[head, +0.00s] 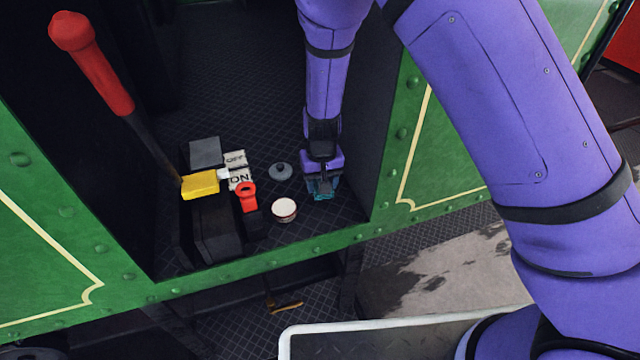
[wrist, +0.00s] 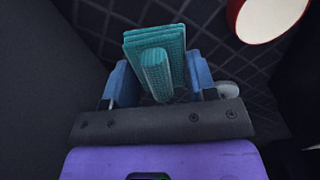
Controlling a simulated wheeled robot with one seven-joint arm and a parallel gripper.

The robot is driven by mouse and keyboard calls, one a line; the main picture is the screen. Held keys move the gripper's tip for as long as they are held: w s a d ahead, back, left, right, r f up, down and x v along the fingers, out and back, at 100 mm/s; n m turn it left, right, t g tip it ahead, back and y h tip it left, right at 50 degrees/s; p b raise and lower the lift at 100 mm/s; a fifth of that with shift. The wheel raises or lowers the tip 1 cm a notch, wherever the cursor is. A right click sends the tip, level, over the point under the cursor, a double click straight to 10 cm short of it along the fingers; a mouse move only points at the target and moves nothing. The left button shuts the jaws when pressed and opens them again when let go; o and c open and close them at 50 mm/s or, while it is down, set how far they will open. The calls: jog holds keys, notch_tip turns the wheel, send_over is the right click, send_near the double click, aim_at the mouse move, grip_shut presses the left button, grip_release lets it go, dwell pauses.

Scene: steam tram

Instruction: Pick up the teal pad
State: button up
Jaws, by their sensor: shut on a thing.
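The teal pad (wrist: 172,52) is a ribbed block with a rounded teal ridge or handle on it, seen between the blue fingers of my gripper (wrist: 160,88) in the wrist view. My gripper is shut on it. In the head view my gripper (head: 322,184) points down at the right side of the dark cab floor, with the teal pad (head: 322,194) at its fingertips. The gripper hides part of the pad. I cannot tell whether the pad touches the floor.
A white bowl with a red rim (head: 284,209) and a grey lidded thing (head: 281,171) stand left of my gripper. Further left are a red-topped thing (head: 246,195), a yellow block (head: 200,184), an ON/OFF plate (head: 237,160) and a red-handled lever (head: 95,65). The green cab wall (head: 440,150) is close on the right.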

jog(key=s+d+r, duration=0.1)
jog(key=s+d, duration=0.1)
jog(key=s, duration=1.2)
jog(key=shift+s+d+r, duration=0.15)
jog(key=shift+s+d, duration=0.05)
jog(key=shift+d, duration=0.15)
jog(key=shift+o, duration=0.7)
jog(key=shift+w, duration=0.1)
jog(key=shift+c, duration=0.3)
